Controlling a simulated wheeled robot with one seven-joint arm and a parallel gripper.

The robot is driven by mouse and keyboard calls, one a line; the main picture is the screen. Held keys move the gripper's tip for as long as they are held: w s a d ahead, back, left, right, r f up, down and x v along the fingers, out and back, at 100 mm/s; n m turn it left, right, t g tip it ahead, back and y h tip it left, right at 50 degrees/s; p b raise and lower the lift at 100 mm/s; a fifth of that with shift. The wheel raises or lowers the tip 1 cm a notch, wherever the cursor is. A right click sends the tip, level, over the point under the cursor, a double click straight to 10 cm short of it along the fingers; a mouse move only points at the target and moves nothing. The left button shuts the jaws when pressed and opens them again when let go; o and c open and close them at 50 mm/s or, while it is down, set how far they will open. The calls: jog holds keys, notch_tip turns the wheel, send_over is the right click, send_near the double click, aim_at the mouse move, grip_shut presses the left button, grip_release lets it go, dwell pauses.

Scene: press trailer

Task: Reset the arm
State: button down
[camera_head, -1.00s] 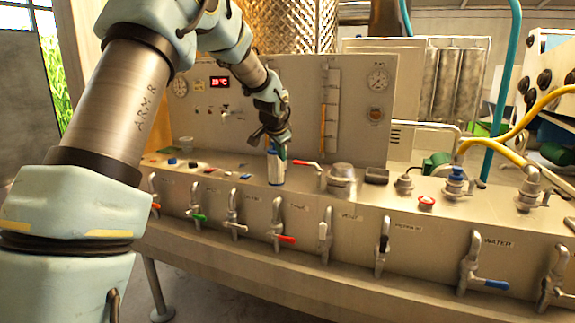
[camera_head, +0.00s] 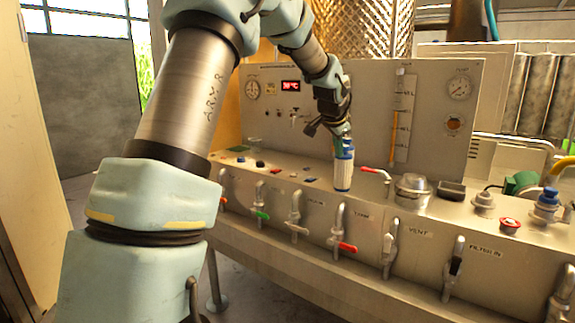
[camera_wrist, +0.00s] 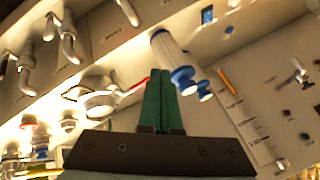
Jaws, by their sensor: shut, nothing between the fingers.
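My gripper (camera_head: 343,137) hangs over the press trailer's control console (camera_head: 270,225), just above a white and blue cylinder (camera_head: 343,176) on the ledge. In the wrist view its green fingers (camera_wrist: 164,74) are together with nothing between them. The cylinder also shows in the wrist view (camera_wrist: 169,50), just beyond the fingertips and apart from them. In the head view the gripper overlaps its top, so any contact there is unclear. My arm reaches from the lower left up and across to the console.
Several valves with coloured levers line the front, including a red one (camera_head: 347,247). A red-handled tap (camera_head: 373,171) and a metal cap (camera_head: 412,190) stand right of the cylinder. The gauge panel (camera_head: 350,110) rises close behind. Open floor (camera_head: 95,215) lies at the left.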

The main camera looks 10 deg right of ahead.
jog(key=s+a+f+n+g+y, duration=0.1)
jog(key=s+a+f+n, duration=0.15)
jog(key=a, duration=0.35)
jog(key=s+a+f+n, duration=0.2)
jog(key=s+a, duration=0.2)
jog(key=a, duration=0.2)
jog(key=s+a+f+n+g+y, duration=0.1)
jog(key=s+a+f+n, duration=0.15)
jog(key=a, duration=0.35)
jog(key=s+a+f+n+g, duration=0.1)
jog(key=s+a+f+n, duration=0.2)
jog(key=s+a, duration=0.4)
jog(key=s+a+f+n+g+y, duration=0.1)
jog(key=s+a+f+n, duration=0.2)
jog(key=s+a, duration=0.4)
jog(key=s, duration=0.5)
jog(key=shift+a+n+g, duration=0.2)
jog(key=shift+n+g, duration=0.1)
jog(key=shift+w, duration=0.1)
